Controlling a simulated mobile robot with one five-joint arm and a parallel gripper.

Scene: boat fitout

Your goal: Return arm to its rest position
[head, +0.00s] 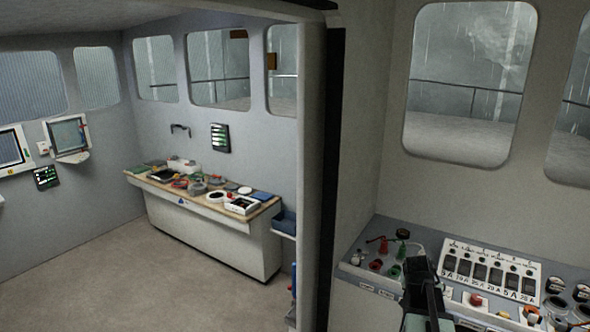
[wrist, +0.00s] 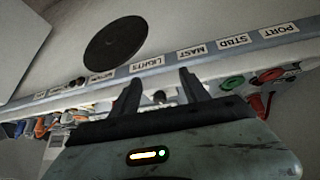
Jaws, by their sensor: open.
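My gripper (wrist: 158,82) is open in the wrist view, with its two dark fingers apart and nothing between them. Past the fingers is a console edge with labels such as "LIGHTS", "MAST", "STBD" and "PORT". In the head view my dark arm (head: 425,295) rises from the bottom edge in front of the console (head: 360,252), just left of the switch panel (head: 492,270). The arm hides part of the console behind it. Whether the fingers touch anything cannot be told.
Green and red connectors (head: 397,271) sit on the console left of my arm. A red-handled tool (head: 378,243) lies behind them. A dark post (head: 333,170) divides off the left room, where a cluttered workbench (head: 212,228) stands. The floor before the bench is clear.

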